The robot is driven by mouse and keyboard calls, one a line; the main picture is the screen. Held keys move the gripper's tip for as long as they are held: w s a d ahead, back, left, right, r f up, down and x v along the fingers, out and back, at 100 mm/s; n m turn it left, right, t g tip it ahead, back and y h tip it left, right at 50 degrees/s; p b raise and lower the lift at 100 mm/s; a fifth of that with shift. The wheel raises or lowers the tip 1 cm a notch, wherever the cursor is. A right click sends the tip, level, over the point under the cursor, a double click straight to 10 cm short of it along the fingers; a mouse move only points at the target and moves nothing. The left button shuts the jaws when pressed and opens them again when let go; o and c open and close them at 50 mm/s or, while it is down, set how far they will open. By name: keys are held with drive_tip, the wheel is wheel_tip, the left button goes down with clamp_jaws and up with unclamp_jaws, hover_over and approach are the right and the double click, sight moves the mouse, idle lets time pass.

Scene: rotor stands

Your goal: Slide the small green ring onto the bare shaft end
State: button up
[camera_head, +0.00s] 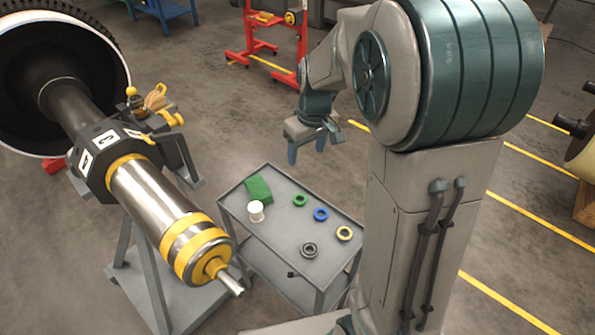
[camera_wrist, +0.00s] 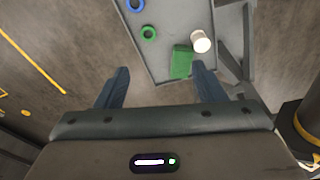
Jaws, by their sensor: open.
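The small green ring (camera_head: 300,200) lies flat on the grey cart's top, left of a blue ring; it also shows in the wrist view (camera_wrist: 148,33). The bare shaft end (camera_head: 231,284) is the thin metal tip sticking out of the yellow-banded end of the large rotor, left of the cart. My gripper (camera_head: 306,158) is open and empty, above and behind the cart's far edge. In the wrist view its two blue fingers (camera_wrist: 160,88) are apart, with the ring beyond them. Nothing is between the fingers.
A red stand (camera_head: 270,45) is behind.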

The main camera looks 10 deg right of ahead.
sight(300, 201)
drive_tip(key=w+f+n+b, duration=0.1)
drive_tip(key=w+f+b, duration=0.1)
drive_tip(key=f, duration=0.7)
drive_tip(key=w+f+g+b, duration=0.1)
drive_tip(key=w+f+b, duration=0.2)
drive_tip(key=f, duration=0.6)
drive_tip(key=w+f+n+b, duration=0.1)
drive_tip(key=w+f+b, duration=0.2)
drive_tip(key=f+b, duration=0.3)
drive_tip(key=shift+w+d+f+n+h, duration=0.1)
drive_tip(key=shift+f+n+h, duration=0.05)
drive_tip(key=shift+f, duration=0.8)
drive_tip(key=shift+w+d+f+n+h, duration=0.1)
drive_tip(key=shift+f+n+h, duration=0.05)
drive_tip(key=shift+f, duration=0.75)
drive_tip(key=c, duration=0.9)
